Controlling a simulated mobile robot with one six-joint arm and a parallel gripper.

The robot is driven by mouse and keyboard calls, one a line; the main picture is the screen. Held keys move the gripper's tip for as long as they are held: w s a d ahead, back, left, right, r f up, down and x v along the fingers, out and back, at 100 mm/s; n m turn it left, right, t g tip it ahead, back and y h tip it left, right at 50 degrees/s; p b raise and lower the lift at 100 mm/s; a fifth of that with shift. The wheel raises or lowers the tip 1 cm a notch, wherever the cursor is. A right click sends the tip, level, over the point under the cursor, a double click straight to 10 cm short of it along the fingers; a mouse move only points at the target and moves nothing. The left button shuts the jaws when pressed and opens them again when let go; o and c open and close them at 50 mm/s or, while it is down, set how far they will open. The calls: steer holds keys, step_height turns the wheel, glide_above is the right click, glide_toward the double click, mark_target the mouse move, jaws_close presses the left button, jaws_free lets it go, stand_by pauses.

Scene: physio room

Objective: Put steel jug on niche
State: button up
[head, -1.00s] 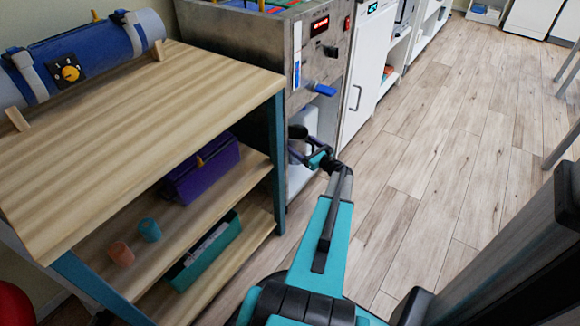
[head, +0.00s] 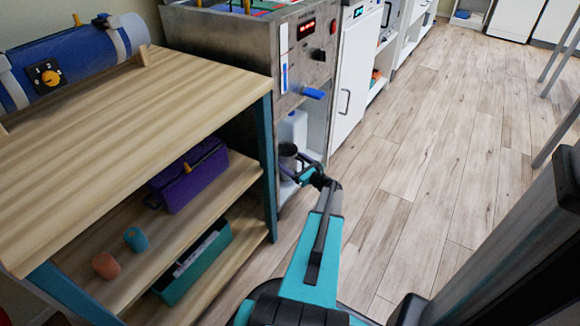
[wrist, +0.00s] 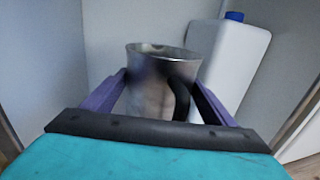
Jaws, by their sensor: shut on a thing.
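The steel jug (wrist: 152,84) is a grey metal vessel with a dark handle, upright between the purple fingers of my gripper (wrist: 160,100) in the wrist view. My gripper is shut on it. In the head view, my gripper (head: 296,168) reaches into the niche (head: 284,190), the open space under the grey machine. The jug (head: 287,150) shows there only as a small dark shape, partly hidden by the gripper. The wrist view shows pale niche walls around the jug. I cannot tell whether its base touches the niche floor.
A white jug with a blue cap (wrist: 232,60) stands in the niche, right of and behind the steel jug. A wooden shelf unit (head: 150,110) stands left of the niche. A white cabinet (head: 355,80) is on the right. The floor (head: 430,170) there is clear.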

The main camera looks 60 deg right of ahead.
steer(key=shift+f+b, duration=0.3)
steer(key=shift+f, duration=0.95)
steer(key=shift+f, duration=0.1)
steer(key=o, duration=1.2)
steer(key=shift+o, duration=0.2)
steer(key=shift+s, duration=0.1)
steer(key=shift+s+a+r+p, duration=0.2)
steer(key=shift+s+p, duration=0.1)
steer(key=shift+s, duration=0.35)
steer(key=p+v, duration=0.3)
steer(key=v, duration=0.7)
steer(key=shift+s, duration=0.2)
